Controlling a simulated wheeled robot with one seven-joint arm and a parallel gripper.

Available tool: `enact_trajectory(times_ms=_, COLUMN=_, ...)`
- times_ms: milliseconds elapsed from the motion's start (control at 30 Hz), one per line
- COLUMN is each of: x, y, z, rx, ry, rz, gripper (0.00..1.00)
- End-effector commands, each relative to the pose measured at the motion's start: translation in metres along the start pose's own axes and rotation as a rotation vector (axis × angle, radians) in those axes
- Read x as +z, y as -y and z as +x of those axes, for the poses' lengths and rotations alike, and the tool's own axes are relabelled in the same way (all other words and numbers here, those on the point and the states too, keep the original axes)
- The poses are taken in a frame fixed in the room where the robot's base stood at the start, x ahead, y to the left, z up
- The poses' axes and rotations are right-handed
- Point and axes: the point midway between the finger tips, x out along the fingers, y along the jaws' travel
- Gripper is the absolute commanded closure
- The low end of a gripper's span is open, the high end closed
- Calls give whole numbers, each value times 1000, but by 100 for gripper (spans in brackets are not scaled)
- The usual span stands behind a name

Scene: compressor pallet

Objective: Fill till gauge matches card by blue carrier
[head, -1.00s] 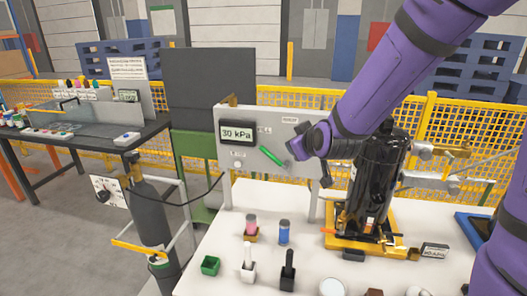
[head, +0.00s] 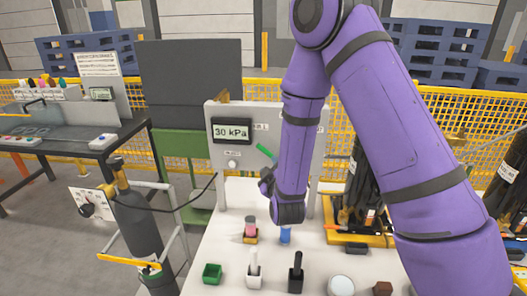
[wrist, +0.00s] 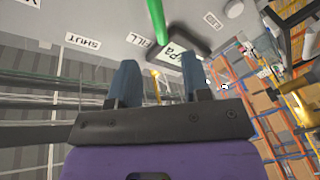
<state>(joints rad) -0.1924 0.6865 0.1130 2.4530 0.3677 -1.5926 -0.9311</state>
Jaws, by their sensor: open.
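The gauge (head: 231,131) on the upright grey panel (head: 222,176) reads 30 kPa in the head view. In the wrist view, the green lever (wrist: 156,18) shows beyond the fingertips, near the FILL label (wrist: 154,49); a SHUT label (wrist: 83,41) is to the left. My gripper (wrist: 157,72) is open, with nothing seen between its blue fingers, and appears apart from the lever.
A gas cylinder (head: 142,225) with a hose stands left of the white table (head: 205,250). A dark unit (head: 368,195) is behind my arm.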

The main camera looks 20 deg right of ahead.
Motion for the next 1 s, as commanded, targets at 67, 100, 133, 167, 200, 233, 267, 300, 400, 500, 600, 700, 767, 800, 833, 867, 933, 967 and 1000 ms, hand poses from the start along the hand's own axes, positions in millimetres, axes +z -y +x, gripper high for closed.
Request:
enact_trajectory(times_ms=67, x=0, y=-1, z=9, rx=3, ry=1, rz=2, gripper=56)
enact_trajectory(times_ms=100, x=0, y=-1, z=14, rx=3, ry=1, rz=2, gripper=56)
enact_trajectory(times_ms=133, x=0, y=-1, z=19, rx=3, ry=0, rz=2, gripper=56)
enact_trajectory(times_ms=167, x=0, y=-1, z=24, rx=2, ry=0, rz=1, gripper=56)
enact_trajectory(times_ms=200, x=0, y=-1, z=32, rx=3, ry=0, rz=2, gripper=56)
enact_trajectory(times_ms=233, x=0, y=-1, z=37, rx=3, ry=1, rz=2, gripper=56)
enact_trajectory(times_ms=267, x=0, y=-2, z=43, rx=4, ry=1, rz=3, gripper=56)
enact_trajectory(times_ms=300, x=0, y=-2, z=50, rx=3, ry=1, rz=3, gripper=56)
enact_trajectory(times_ms=400, x=0, y=-1, z=67, rx=3, ry=0, rz=2, gripper=56)
enact_trajectory(times_ms=500, x=0, y=-1, z=82, rx=2, ry=1, rz=2, gripper=56)
enact_trajectory(times_ms=600, x=0, y=-1, z=93, rx=2, ry=1, rz=3, gripper=56)
enact_trajectory(times_ms=700, x=0, y=-1, z=99, rx=1, ry=1, rz=2, gripper=56)
enact_trajectory(times_ms=767, x=0, y=-1, z=102, rx=0, ry=0, rz=2, gripper=56)
enact_trajectory(times_ms=800, x=0, y=-1, z=103, rx=0, ry=0, rz=2, gripper=56)
enact_trajectory(times_ms=833, x=0, y=-1, z=103, rx=0, ry=0, rz=2, gripper=56)
enact_trajectory(times_ms=867, x=0, y=-1, z=103, rx=0, ry=0, rz=2, gripper=56)
enact_trajectory(times_ms=933, x=0, y=-1, z=104, rx=0, ry=0, rz=2, gripper=56)
enact_trajectory(times_ms=967, x=0, y=-1, z=103, rx=0, ry=0, rz=2, gripper=56)
enact_trajectory(times_ms=1000, x=0, y=-1, z=103, rx=0, ry=0, rz=2, gripper=56)
